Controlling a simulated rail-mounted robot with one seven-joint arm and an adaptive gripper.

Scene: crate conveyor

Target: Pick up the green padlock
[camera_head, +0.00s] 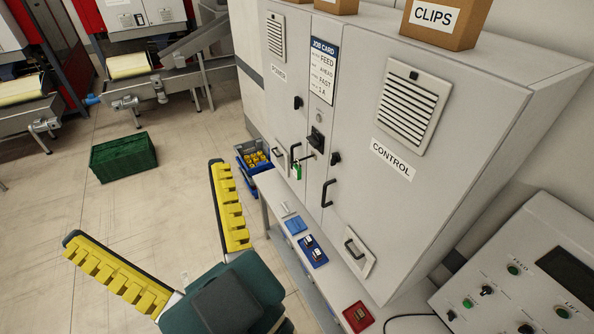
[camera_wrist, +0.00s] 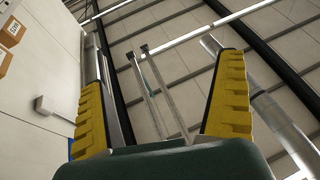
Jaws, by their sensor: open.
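The green padlock (camera_head: 297,171) is small and hangs by a handle or hasp on the front of the grey control cabinet (camera_head: 350,160), in the head view. It is upright. My gripper (camera_head: 142,222) has two yellow ribbed fingers spread wide, open and empty, at the lower left of the head view. It is apart from the padlock, to its left in the picture. In the wrist view the fingers (camera_wrist: 165,105) point up toward the ceiling beams, and the padlock does not show there.
A shelf with blue trays (camera_head: 312,251) and a red tray (camera_head: 357,316) runs below the cabinet. A blue bin (camera_head: 245,152) with yellow items stands on the floor by the cabinet. A green crate (camera_head: 123,157) is at the left. A control console (camera_head: 520,270) is at the right.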

